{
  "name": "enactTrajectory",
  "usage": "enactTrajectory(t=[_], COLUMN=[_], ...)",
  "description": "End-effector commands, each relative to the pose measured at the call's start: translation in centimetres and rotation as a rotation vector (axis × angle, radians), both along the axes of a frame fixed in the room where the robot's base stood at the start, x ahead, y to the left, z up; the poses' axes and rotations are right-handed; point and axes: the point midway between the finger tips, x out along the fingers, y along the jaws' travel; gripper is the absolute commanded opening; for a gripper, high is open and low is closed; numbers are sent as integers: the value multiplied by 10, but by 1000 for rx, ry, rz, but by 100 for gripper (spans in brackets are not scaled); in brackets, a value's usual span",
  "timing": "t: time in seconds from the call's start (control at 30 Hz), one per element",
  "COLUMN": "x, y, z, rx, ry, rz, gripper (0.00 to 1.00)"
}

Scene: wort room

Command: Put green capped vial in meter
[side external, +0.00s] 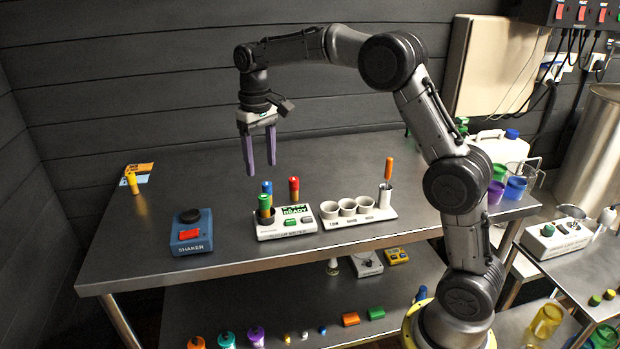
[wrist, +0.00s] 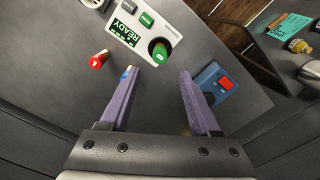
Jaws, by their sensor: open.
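The meter (side external: 285,223) is a white box with a lit READY display, and it also shows in the wrist view (wrist: 146,30). The green capped vial (side external: 264,204) stands upright in the meter's dark round socket at its left end. In the wrist view its green cap (wrist: 160,50) sits inside the dark ring. My gripper (side external: 260,168) is open and empty, raised above and behind the meter. In the wrist view the gap between its fingers (wrist: 158,78) is clear.
A blue capped vial (side external: 267,187) and a red capped vial (side external: 294,187) stand behind the meter. The blue shaker (side external: 191,233) is to the left, and a rack of white cups (side external: 347,209) is to the right. A yellow vial (side external: 132,183) stands far left.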

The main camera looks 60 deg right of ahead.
Motion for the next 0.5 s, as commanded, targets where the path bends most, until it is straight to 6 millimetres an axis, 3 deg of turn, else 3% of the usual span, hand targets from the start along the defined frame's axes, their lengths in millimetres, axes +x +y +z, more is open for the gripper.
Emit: enactTrajectory(t=[0.13, 0.23, 0.4, 0.5], x=[-12, -37, -102, -144], y=[5, 14, 35, 45], z=[12, 31, 59, 66], rx=[-4, -9, -22, -29], ry=[-25, -68, -171, -233], rz=[9, 25, 67, 92], gripper=[63, 63, 63, 63])
